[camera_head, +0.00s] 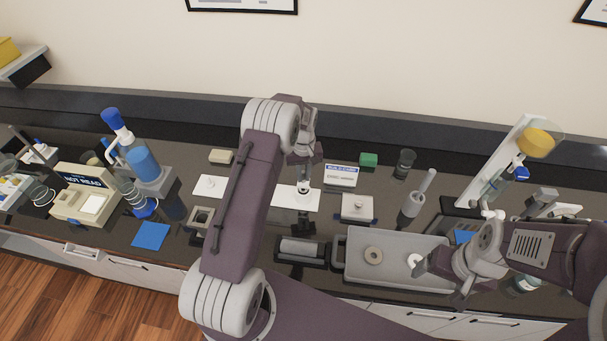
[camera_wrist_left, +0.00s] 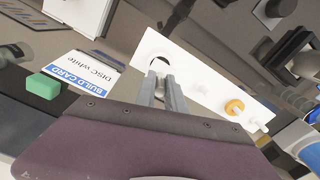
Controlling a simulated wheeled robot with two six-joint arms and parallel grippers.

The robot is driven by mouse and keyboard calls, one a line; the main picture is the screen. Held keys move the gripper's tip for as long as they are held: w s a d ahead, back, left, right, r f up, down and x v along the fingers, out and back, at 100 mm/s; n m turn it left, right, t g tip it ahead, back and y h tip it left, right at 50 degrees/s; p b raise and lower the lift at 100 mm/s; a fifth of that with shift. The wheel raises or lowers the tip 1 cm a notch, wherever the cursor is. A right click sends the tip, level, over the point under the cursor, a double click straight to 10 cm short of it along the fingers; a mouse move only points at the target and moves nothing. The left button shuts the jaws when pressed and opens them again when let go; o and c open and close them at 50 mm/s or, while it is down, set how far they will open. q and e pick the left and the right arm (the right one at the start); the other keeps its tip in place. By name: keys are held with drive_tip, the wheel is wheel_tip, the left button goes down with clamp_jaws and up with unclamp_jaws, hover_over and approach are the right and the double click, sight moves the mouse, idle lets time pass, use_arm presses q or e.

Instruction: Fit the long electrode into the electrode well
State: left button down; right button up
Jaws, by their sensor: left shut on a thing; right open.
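My left gripper (camera_head: 303,185) points down over a white sheet (camera_head: 283,199) in the middle of the bench. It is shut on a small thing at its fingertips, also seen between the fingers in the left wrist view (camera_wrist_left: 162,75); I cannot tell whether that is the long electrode. A pale round piece with a dark opening (camera_wrist_left: 160,62) is at the fingertips. I cannot single out the electrode well for certain; a small block with a square opening (camera_head: 201,215) stands to the left. My right gripper (camera_head: 440,283) is open at the right end of the grey tray.
The grey tray (camera_head: 358,258) holds two pale rings. A black cradle (camera_head: 300,262) with a grey cylinder stands beside it. A build card (camera_head: 341,175) and green block (camera_head: 368,159) lie behind. Bottles and a meter crowd the left; a stand is at right.

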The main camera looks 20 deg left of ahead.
use_arm(q)
drive_tip(key=shift+f+b, duration=0.7)
drive_tip(key=shift+f, duration=0.4)
drive_tip(key=c, duration=1.3)
unclamp_jaws()
drive_tip(key=shift+c, duration=0.2)
drive_tip(key=shift+r, duration=0.35)
wheel_tip(320, 180, up, 9)
drive_tip(key=b, duration=0.2)
drive_tip(key=shift+f+b, duration=0.2)
drive_tip(key=shift+b, duration=0.15)
drive_tip(key=shift+f, duration=0.1)
